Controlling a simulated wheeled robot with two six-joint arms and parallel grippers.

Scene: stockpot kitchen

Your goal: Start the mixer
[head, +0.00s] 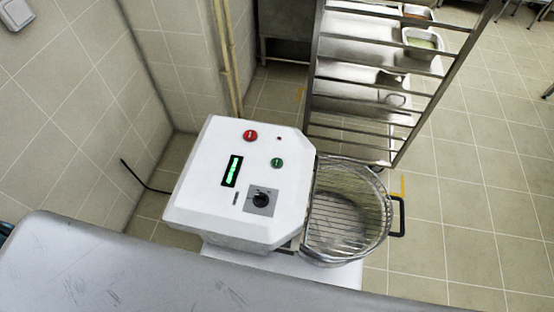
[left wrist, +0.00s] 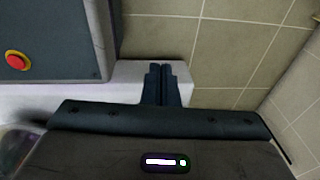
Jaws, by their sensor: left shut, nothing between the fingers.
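The white mixer (head: 205,150) stands in the middle of the head view. Its sloped top carries a red button (head: 250,135), a green button (head: 277,162), a lit green display (head: 232,171) and a dark knob (head: 261,200). The metal bowl (head: 345,235) sits on its right side, with the wire guard (head: 345,190) down over it. My left gripper (left wrist: 162,70) is shut and empty in the left wrist view, its fingers in front of a pale surface and tiled floor.
A metal rack (head: 315,75) with trays stands behind the mixer to the right. A tiled wall (head: 75,110) is on the left, with a yellow pipe (head: 228,60). A scratched grey surface (head: 120,275) runs along the bottom. Tiled floor (head: 480,200) is open on the right.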

